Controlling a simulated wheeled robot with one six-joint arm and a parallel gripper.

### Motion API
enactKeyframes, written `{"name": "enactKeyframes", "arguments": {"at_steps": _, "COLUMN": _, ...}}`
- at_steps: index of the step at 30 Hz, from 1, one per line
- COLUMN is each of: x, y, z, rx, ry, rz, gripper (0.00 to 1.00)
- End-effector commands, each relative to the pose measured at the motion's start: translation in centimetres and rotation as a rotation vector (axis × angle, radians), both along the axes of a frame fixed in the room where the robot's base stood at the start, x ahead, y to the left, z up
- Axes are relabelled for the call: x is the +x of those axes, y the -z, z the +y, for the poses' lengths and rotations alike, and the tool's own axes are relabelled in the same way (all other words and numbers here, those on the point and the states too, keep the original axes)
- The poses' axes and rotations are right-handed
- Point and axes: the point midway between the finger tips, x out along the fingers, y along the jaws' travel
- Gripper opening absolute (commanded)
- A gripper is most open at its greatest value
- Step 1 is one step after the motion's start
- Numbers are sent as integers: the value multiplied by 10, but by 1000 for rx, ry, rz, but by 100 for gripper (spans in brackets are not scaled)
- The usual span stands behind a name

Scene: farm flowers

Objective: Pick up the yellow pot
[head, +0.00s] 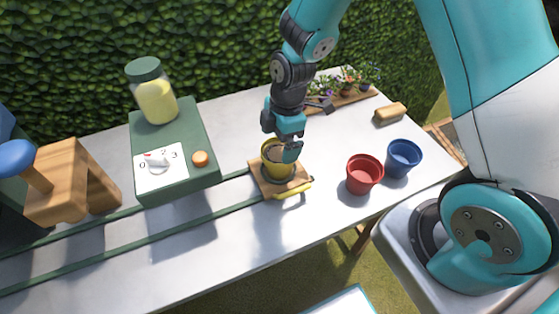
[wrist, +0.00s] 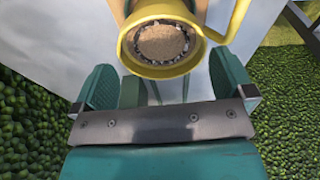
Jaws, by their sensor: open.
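The yellow pot (head: 269,163) stands on a small wooden platform (head: 262,184) near the middle of the table in the head view. Part of it is hidden behind my gripper (head: 285,150), which is right at its top. In the wrist view the pot's yellow rim (wrist: 136,62) rings brown soil (wrist: 162,42). My gripper (wrist: 165,80) is open there, with one green finger to each side and the pot's near rim between and just beyond them. I cannot tell whether a finger touches the pot.
A red pot (head: 364,176) and a blue pot (head: 403,160) stand to the right. Green rails (head: 150,233) lead left, past a green box (head: 185,140) with a jar (head: 155,98). A flower tray (head: 350,98) is behind.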

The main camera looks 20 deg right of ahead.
Motion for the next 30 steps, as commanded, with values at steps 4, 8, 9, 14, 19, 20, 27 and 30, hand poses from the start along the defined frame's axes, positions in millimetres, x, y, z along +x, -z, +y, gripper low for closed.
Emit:
{"name": "enactKeyframes", "arguments": {"at_steps": 4, "x": 0, "y": 8, "z": 1, "rx": 0, "ry": 0, "rz": 1, "gripper": 100}}
{"name": "enactKeyframes", "arguments": {"at_steps": 8, "x": -2, "y": 21, "z": 2, "rx": -1, "ry": -1, "rz": 5, "gripper": 100}}
{"name": "enactKeyframes", "arguments": {"at_steps": 9, "x": -3, "y": 27, "z": 2, "rx": -1, "ry": -1, "rz": 5, "gripper": 100}}
{"name": "enactKeyframes", "arguments": {"at_steps": 14, "x": -3, "y": 49, "z": 4, "rx": -1, "ry": 0, "rz": 2, "gripper": 100}}
{"name": "enactKeyframes", "arguments": {"at_steps": 19, "x": -3, "y": 59, "z": 5, "rx": 0, "ry": 1, "rz": 0, "gripper": 100}}
{"name": "enactKeyframes", "arguments": {"at_steps": 20, "x": -3, "y": 59, "z": 5, "rx": 0, "ry": 1, "rz": -1, "gripper": 100}}
{"name": "enactKeyframes", "arguments": {"at_steps": 27, "x": -3, "y": 59, "z": 5, "rx": 0, "ry": 1, "rz": -1, "gripper": 79}}
{"name": "enactKeyframes", "arguments": {"at_steps": 30, "x": -3, "y": 59, "z": 5, "rx": 0, "ry": 1, "rz": -1, "gripper": 59}}
